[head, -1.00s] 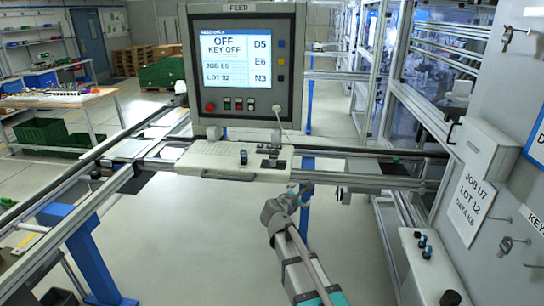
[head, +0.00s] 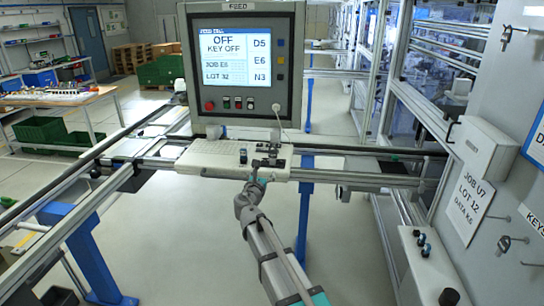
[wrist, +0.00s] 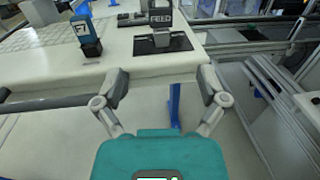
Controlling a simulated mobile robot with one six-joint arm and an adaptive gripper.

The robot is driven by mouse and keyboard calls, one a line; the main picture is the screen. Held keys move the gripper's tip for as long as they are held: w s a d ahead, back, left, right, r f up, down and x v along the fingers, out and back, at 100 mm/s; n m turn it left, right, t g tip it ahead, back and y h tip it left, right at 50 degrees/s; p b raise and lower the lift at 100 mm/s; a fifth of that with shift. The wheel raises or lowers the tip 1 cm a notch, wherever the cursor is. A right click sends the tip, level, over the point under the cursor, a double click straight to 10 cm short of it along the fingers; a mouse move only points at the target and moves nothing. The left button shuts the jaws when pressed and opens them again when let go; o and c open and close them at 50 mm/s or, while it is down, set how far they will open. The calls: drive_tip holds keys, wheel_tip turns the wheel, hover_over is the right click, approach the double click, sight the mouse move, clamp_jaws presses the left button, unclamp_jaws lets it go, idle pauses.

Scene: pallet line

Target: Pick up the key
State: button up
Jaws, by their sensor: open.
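A small key (head: 503,243) hangs from a hook on the grey panel at the right in the head view, near the partly cut-off KEYS label. Another dark key-like item (head: 507,34) hangs higher on that panel; its details are too small to tell. My gripper (head: 258,180) is at the front edge of the white shelf under the FEED screen, far left of the panel. In the wrist view my gripper (wrist: 162,84) has its fingers spread, with nothing between them. No key shows in the wrist view.
The FEED screen (head: 235,58) reads KEY OFF. Metal rails (head: 365,180) run between shelf and panel. A control box (head: 425,265) juts out at right.

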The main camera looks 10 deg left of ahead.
sight(273, 154)
drive_tip(key=w, duration=0.5)
drive_tip(key=w+d, duration=0.1)
drive_tip(key=w, duration=0.2)
drive_tip(key=shift+d, duration=0.1)
drive_tip(key=shift+w+d+r+p, duration=0.1)
drive_tip(key=shift+w+d, duration=0.05)
drive_tip(key=shift+w, duration=0.7)
drive_tip(key=shift+w+d+r+p, duration=0.1)
drive_tip(key=shift+w, duration=0.8)
drive_tip(key=shift+w+d+r+p, duration=0.1)
drive_tip(key=shift+w+d, duration=0.05)
drive_tip(key=shift+w, duration=0.7)
drive_tip(key=c, duration=1.1)
drive_tip(key=shift+r, duration=0.1)
